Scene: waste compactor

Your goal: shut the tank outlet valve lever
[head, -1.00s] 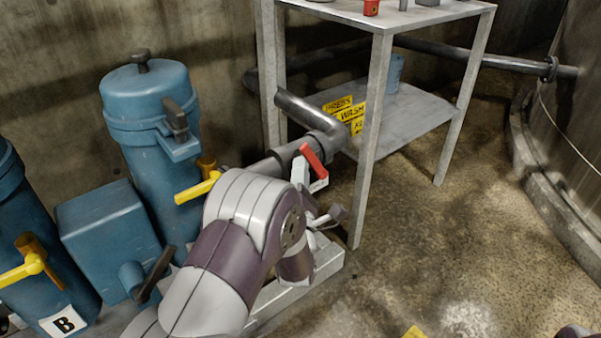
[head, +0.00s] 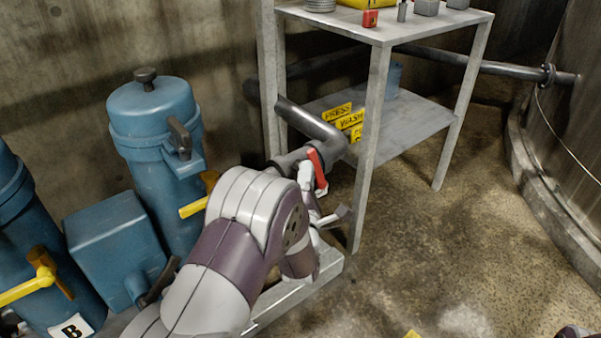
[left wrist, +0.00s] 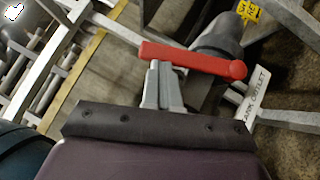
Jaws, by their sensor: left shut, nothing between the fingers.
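The red valve lever (head: 317,171) is on the dark pipe at the near left leg of the metal stand. In the left wrist view the lever (left wrist: 195,60) runs across the picture, its round end at the right. A white "TANK OUTLET" tag (left wrist: 252,92) hangs beside it. My left gripper (head: 306,177) is at the lever, partly hidden by my own arm. In the left wrist view its grey fingers (left wrist: 160,82) are together and empty, their tips right at the lever's left part. I cannot tell if they touch. My right gripper is not in view.
Blue canisters (head: 150,110) with yellow levers (head: 30,286) stand at the left beside a blue box (head: 118,240). The metal stand (head: 372,130) rises behind my gripper, with yellow signs (head: 347,120) on its lower shelf. Open floor (head: 430,250) lies to the right.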

